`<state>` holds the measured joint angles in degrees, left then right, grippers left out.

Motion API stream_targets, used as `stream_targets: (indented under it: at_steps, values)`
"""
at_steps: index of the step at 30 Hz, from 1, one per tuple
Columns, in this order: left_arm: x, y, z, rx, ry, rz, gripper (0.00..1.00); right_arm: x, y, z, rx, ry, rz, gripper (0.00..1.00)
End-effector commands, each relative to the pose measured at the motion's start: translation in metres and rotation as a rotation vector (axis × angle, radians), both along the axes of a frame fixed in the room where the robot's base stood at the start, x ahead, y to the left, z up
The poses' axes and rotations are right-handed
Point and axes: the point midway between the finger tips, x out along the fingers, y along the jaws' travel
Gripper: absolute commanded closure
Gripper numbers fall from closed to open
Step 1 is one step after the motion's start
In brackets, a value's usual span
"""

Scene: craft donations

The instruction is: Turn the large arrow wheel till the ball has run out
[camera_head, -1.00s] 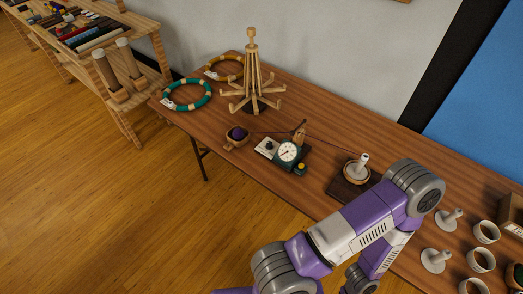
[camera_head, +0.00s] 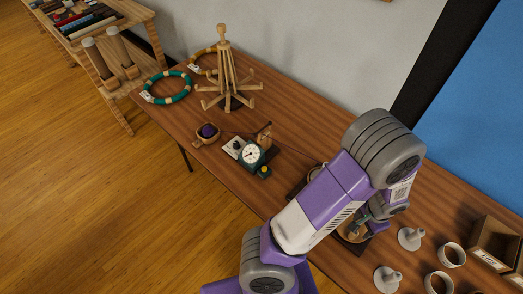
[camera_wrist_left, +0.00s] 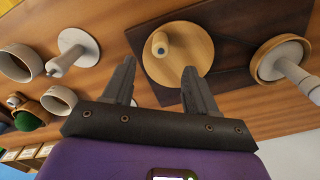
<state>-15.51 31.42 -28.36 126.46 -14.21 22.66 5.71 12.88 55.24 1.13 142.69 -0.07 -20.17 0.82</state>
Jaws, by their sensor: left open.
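A purple ball of yarn (camera_head: 208,130) sits in a small wooden bowl (camera_head: 203,141) on the table, with a thin strand running right past a dial counter. The large wooden wheel (camera_wrist_left: 186,72) with a pale upright knob (camera_wrist_left: 159,44) lies on a dark base board in the left wrist view; no arrow can be made out. A white cone on a smaller round wooden seat (camera_wrist_left: 261,61) stands on the same board. My left gripper (camera_wrist_left: 158,68) is open and empty, its fingertips at the wheel's near edge; contact cannot be told. In the head view my arm hides much of the winder.
The dial counter (camera_head: 251,155) and a wooden skein stand (camera_head: 228,85) are farther left. White cones (camera_head: 410,238) and cups (camera_head: 453,255) stand right of the winder, near an open wooden box (camera_head: 495,245).

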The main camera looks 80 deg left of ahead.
Motion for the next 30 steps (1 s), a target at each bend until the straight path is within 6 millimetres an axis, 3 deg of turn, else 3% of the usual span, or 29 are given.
stream_targets:
  at_steps: [8, 24, 30]
  values:
    - [0.0, 0.0, -0.017, 0.002, 0.002, 0.0, 0.43, -0.001, 0.0, -0.015, 0.0, 0.001, 0.0, 0.43]
    - [-0.001, 0.0, -0.079, 0.001, 0.002, 0.0, 0.43, 0.0, 0.0, -0.069, 0.0, 0.001, 0.0, 0.43]
    - [0.0, 0.0, -0.089, 0.001, 0.001, 0.0, 0.43, 0.0, 0.0, -0.077, 0.0, 0.001, 0.0, 0.43]
